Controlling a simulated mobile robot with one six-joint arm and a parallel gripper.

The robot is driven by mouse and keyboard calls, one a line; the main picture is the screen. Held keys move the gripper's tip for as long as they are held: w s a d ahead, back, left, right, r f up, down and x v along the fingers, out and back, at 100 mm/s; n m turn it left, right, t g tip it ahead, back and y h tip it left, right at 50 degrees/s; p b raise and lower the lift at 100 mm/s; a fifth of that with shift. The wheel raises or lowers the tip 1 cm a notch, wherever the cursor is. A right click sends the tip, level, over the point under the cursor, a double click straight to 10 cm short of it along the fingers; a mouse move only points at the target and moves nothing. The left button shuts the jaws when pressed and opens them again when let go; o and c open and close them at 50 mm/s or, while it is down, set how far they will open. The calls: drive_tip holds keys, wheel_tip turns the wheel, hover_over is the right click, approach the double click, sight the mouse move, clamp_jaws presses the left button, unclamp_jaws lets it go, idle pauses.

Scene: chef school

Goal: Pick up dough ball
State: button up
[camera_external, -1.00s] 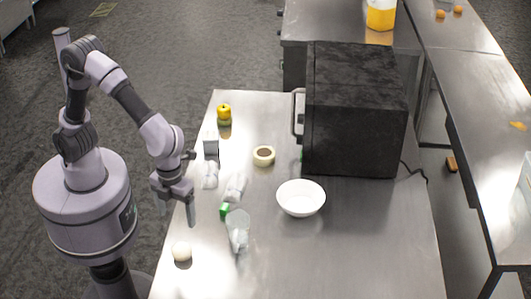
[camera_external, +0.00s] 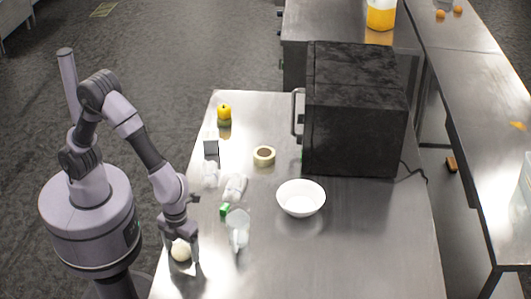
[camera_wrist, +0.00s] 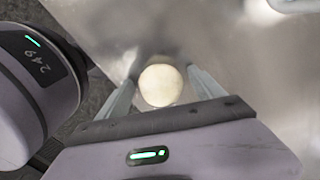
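The dough ball (camera_external: 180,251) is a pale, cream-coloured ball on the steel table near its front left edge. In the wrist view the dough ball (camera_wrist: 160,85) lies between the two fingers of my gripper (camera_wrist: 163,84). Gaps show on both sides of it, the wider one on the right, so the fingers are open around it. In the external view my gripper (camera_external: 184,258) reaches down over the ball, one finger partly beside it. Whether the fingertips touch the table cannot be told.
A white bowl (camera_external: 301,198) stands mid-table, with a black oven (camera_external: 355,110) behind it. A clear bottle-like item (camera_external: 238,228), a green block (camera_external: 224,209), a tape-like ring (camera_external: 264,156) and a yellow item (camera_external: 224,113) also stand there. The table's front right is clear.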

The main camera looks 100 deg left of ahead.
drive_tip(key=c, duration=1.4)
drive_tip(key=shift+o, duration=0.2)
drive_tip(key=shift+r, duration=0.15)
